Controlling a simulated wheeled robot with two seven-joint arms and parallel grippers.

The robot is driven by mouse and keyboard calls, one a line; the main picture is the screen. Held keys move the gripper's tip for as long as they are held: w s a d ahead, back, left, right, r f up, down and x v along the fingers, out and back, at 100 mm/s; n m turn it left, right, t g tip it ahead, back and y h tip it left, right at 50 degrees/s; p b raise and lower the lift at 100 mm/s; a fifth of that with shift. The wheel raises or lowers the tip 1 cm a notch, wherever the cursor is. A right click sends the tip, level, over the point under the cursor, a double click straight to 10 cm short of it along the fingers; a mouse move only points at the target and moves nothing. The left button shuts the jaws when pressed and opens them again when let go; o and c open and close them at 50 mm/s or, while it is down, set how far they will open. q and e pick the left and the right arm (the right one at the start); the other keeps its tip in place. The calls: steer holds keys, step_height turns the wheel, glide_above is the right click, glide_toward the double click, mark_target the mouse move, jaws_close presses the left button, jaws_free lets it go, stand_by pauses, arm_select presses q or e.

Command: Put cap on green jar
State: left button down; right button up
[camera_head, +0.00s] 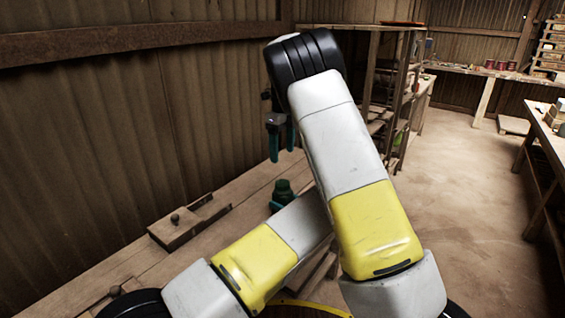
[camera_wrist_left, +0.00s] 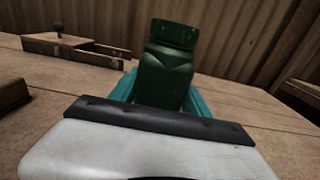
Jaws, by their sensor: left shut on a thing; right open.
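The green jar (camera_head: 283,189) is dark green and upright over the wooden bench, and it also shows large in the left wrist view (camera_wrist_left: 165,78). Its upper end is a broad, dark green band; I cannot tell whether this is a cap or the jar's own rim. My left gripper (camera_head: 275,207) is shut on the jar, with teal fingers on both sides of it. My right gripper (camera_head: 281,143) is open, points down and is above the jar, with nothing seen between its teal fingers. No separate cap shows. My arms hide part of the bench.
A wooden box with a dark knob (camera_head: 179,226) stands on the bench (camera_head: 243,196) left of the jar, and it also shows in the left wrist view (camera_wrist_left: 72,50). A corrugated wall (camera_head: 130,130) rises behind. Shelves (camera_head: 375,75) stand beyond my right arm.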

steer(key=shift+r, duration=0.4)
arm_select(q)
steer(key=shift+c, duration=2.2)
jaws_free()
steer(key=v, duration=0.8)
